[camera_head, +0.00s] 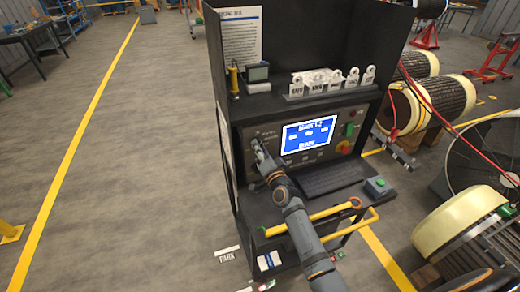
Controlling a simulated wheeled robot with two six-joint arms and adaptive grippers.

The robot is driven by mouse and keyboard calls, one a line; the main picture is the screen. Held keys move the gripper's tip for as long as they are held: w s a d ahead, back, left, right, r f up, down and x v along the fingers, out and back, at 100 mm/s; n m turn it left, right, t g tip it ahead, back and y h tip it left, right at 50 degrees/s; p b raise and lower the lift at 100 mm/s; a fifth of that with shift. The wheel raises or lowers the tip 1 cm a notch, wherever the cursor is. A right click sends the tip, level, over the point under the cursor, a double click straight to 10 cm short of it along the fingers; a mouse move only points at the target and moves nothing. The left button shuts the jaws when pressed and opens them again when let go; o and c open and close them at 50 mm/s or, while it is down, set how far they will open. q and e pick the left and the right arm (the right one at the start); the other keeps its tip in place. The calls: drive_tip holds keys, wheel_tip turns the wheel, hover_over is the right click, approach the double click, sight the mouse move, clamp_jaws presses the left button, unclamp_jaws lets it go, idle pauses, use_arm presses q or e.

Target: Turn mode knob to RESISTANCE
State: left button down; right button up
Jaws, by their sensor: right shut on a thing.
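A dark test console has a control panel (249,165) around a lit blue screen (308,133). The mode knob is on the panel left of the screen, mostly hidden by my right gripper (258,147). My right arm reaches up from the bottom, and the gripper is shut on the knob at the panel face. The small labels around the knob are too small to read, so its setting cannot be told. My left gripper is not in view.
A keyboard (330,178) and a small box with a green button (378,187) sit on the console shelf. A red button (344,147) is right of the screen. A yellow rail (310,217) runs along the front.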

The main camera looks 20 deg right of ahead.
idle(0.4)
drive_tip(key=o, duration=1.1)
drive_tip(key=shift+o, duration=0.2)
drive_tip(key=s, duration=1.2)
drive_tip(key=shift+d+f, duration=0.15)
drive_tip(key=shift+d, duration=0.15)
